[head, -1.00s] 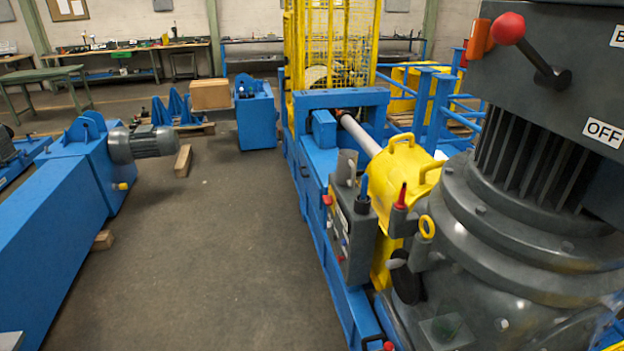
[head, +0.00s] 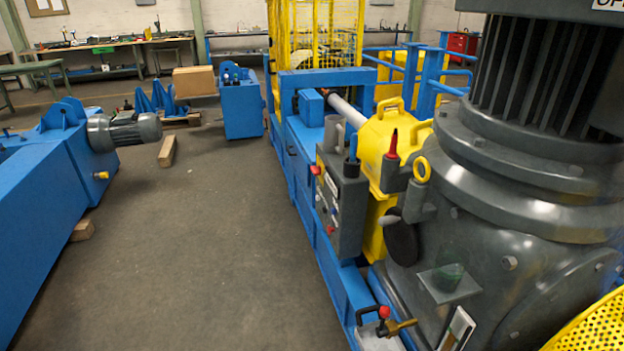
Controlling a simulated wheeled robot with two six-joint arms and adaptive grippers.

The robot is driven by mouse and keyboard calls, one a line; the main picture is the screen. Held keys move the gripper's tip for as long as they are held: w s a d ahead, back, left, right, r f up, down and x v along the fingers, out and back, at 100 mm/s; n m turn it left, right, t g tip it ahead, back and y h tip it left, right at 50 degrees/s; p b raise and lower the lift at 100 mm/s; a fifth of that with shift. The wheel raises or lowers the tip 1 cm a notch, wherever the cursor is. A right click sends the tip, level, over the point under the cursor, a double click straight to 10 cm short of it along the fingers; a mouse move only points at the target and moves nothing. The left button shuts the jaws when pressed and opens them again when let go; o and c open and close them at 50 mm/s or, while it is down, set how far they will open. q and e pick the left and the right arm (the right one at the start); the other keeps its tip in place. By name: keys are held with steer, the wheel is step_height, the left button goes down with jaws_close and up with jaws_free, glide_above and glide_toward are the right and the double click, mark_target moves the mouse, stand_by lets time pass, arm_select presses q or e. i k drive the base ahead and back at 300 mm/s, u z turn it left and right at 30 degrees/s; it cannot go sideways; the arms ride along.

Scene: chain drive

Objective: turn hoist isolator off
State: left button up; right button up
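The grey cabinet with the red-knobbed lever is almost wholly out of the head view. Only its dark lower edge (head: 540,8) and part of a white label (head: 612,4), cut off by the frame, show at the top right. The lever itself is hidden above the frame, so its position cannot be seen. No switch in view is readable as the hoist isolator. A grey control box (head: 342,205) with small red buttons stands on the blue machine frame. Neither of my grippers is in view.
A large grey geared motor (head: 520,215) fills the right side. A yellow guard (head: 380,150) and a brass valve (head: 398,326) are beside it. A blue machine (head: 50,205) stands at the left. The concrete floor (head: 210,250) between is clear.

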mark_target(316, 172)
steer(key=u, duration=0.7)
steer(key=i, duration=2.25)
steer(key=z, duration=1.25)
steer(key=i, duration=0.6)
steer(key=z, duration=0.65)
